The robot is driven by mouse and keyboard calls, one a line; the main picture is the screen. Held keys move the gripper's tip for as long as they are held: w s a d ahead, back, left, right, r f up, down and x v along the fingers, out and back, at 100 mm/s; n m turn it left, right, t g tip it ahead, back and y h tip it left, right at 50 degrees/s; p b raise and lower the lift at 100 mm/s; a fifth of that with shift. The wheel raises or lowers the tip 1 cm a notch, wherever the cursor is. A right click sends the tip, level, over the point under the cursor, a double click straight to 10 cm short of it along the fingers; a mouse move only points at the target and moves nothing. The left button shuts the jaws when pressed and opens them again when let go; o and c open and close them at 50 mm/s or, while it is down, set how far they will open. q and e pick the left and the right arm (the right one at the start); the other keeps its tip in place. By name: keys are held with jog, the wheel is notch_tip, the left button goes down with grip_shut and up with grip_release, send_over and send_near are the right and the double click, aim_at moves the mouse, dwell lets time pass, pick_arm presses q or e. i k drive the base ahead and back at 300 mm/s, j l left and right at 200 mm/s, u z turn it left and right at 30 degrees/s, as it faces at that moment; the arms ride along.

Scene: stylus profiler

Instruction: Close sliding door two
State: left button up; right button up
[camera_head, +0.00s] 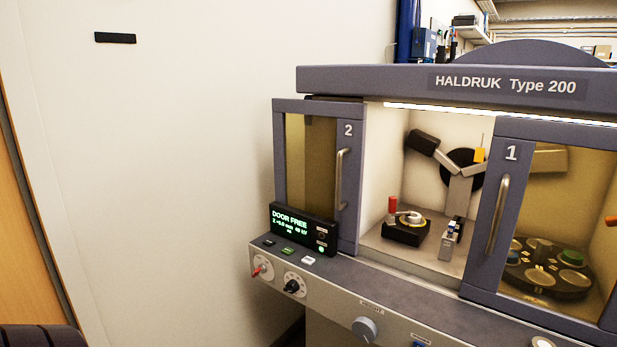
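Sliding door two (347,215) is a grey-framed glass door marked "2" at the left of the HALDRUK Type 200 cabinet. It has a vertical metal handle (341,178) on its right stile. It stands to the left, with an open gap between it and door one (487,215), which is marked "1" and has its own handle (497,214). The bright chamber (390,150) shows through the gap. Neither of my grippers is in view.
A display reading "DOOR FREE" (303,226) stands before door two's lower part. Knobs (364,329) and small buttons line the front panel. Inside the chamber are a black stage (406,229) and an arm mechanism (455,165).

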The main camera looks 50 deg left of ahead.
aim_at(352, 122)
jog(key=u, duration=1.25)
